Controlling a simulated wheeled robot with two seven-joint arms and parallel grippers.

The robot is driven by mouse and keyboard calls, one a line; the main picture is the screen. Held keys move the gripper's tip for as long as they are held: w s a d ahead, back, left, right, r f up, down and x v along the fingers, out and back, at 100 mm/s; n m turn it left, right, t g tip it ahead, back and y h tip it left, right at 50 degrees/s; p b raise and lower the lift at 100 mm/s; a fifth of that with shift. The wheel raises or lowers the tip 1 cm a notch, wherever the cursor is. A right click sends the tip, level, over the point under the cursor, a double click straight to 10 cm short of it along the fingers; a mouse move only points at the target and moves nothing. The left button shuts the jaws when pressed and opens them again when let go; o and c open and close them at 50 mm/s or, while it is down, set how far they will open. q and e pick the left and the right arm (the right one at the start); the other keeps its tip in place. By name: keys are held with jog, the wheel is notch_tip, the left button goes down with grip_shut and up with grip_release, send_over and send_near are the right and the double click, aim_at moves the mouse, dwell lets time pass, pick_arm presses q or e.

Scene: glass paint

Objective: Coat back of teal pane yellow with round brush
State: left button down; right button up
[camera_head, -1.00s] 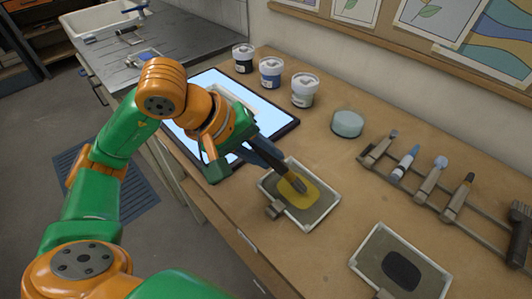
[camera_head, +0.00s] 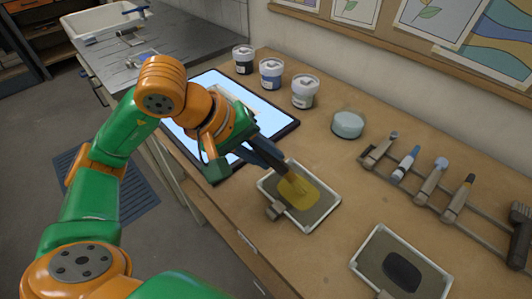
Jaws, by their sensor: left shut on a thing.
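My left gripper (camera_head: 279,164) is shut on a brush, mostly hidden by the dark fingers. It reaches down over a pale-rimmed tray (camera_head: 321,217) with a yellow paint patch (camera_head: 300,191) in it. The brush end is at the yellow patch; its shape and its contact with the paint are hard to make out. A lit panel (camera_head: 205,82) with a dark frame lies behind my gripper. A pale framed piece (camera_head: 237,97) on it is partly hidden by my arm; I cannot tell its colour as teal. My right gripper is not in view.
A second tray (camera_head: 371,255) with a dark patch lies at the front right. A rack (camera_head: 408,187) holds several tools. A round pale teal dish (camera_head: 348,124) and three lidded jars (camera_head: 271,74) stand along the back of the bench.

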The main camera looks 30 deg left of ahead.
aim_at(266, 159)
pick_arm(q)
jog(key=shift+r+p, duration=0.45)
jog(key=shift+r, duration=0.45)
jog(key=shift+r, duration=0.1)
notch_tip(266, 159, up, 4)
jog(key=p, duration=0.3)
